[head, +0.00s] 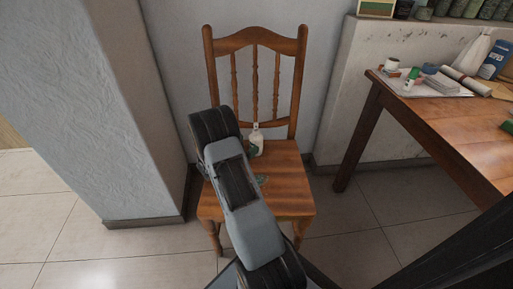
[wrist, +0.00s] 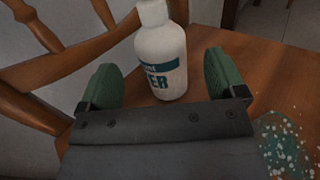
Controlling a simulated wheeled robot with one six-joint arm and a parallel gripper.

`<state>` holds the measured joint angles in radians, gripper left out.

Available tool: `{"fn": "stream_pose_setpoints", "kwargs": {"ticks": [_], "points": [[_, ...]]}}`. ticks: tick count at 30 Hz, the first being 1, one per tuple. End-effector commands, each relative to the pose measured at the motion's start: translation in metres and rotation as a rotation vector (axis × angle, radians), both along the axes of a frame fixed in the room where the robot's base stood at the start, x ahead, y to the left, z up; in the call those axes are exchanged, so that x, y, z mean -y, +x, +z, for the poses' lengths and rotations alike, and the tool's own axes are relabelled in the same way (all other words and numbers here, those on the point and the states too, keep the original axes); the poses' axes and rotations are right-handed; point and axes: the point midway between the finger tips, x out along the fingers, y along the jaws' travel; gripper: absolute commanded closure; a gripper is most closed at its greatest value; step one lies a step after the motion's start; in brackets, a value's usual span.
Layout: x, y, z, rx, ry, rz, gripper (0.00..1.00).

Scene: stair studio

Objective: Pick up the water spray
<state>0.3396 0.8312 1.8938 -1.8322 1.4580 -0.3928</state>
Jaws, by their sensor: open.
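The water spray is a white bottle (head: 257,140) standing upright on the seat of a wooden chair, partly hidden by my arm in the head view. In the wrist view the bottle (wrist: 161,55) shows a teal label band with lettering that ends in "ER"; its top is cut off by the frame edge. My gripper (wrist: 165,78) is open, its two green finger pads on either side of the bottle, with a gap showing at each side. In the head view my gripper is mostly hidden behind my arm, with a bit of green beside the bottle.
The wooden chair (head: 290,165) stands against a wall, its slatted back behind the bottle. A green speckled item (wrist: 283,143) lies on the seat at right. A wooden table (head: 440,118) with papers and small containers stands at right. A wall corner (head: 135,100) is close at left.

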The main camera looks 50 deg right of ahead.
Motion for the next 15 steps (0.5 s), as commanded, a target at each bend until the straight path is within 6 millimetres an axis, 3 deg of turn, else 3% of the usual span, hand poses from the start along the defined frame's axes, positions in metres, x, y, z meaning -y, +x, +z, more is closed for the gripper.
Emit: {"fn": "stream_pose_setpoints", "kwargs": {"ticks": [15], "points": [[0.051, -0.004, -0.003, 0.001, 0.0, -0.001, 0.1]]}}
